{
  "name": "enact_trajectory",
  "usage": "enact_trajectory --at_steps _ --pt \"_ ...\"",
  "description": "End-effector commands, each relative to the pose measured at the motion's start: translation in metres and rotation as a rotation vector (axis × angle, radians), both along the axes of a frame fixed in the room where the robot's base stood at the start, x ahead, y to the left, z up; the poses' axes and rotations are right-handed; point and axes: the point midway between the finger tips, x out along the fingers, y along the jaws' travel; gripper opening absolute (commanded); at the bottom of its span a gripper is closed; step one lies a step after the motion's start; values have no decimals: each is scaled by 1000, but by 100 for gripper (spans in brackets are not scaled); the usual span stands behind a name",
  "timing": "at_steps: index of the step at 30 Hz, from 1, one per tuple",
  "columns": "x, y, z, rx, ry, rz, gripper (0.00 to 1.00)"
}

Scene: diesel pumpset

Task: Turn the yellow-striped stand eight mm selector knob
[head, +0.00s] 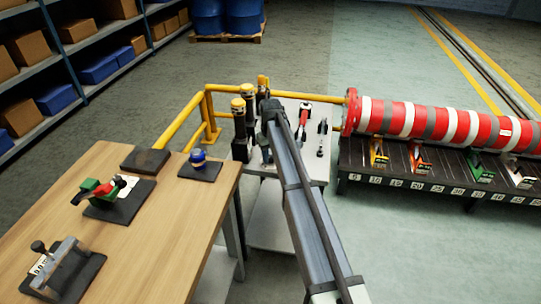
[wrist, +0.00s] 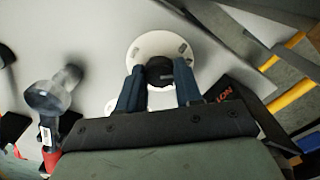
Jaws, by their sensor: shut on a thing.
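A dark round knob (wrist: 159,72) sits over a white round dial plate (wrist: 137,52) with several dark marks, at the upper middle of the wrist view. My gripper (wrist: 160,80) has its two dark blue fingers on either side of the knob and is shut on it. In the head view my gripper (head: 268,106) is at the pale table among the posts, and my arm hides the knob there. Dark posts with yellow bands (head: 238,106) stand just left of it. I cannot read any size marking on the dial.
A clear-headed tool (wrist: 52,97) stands left of my gripper in the wrist view. Red-handled tools (head: 304,114) are on the pale table (head: 284,187). A yellow rail (head: 180,122) runs behind. A wooden bench (head: 152,232) is left, and a red-and-white striped cylinder (head: 440,122) is right.

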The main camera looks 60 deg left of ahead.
Motion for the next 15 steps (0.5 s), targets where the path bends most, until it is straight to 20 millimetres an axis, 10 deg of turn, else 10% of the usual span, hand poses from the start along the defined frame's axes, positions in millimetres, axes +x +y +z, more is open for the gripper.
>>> enact_trajectory --at_steps 11,12,15 --pt "0 0 0 0 0 4 4" --pt "0 0 0 0 0 4 37" --pt "0 0 0 0 0 4 46"
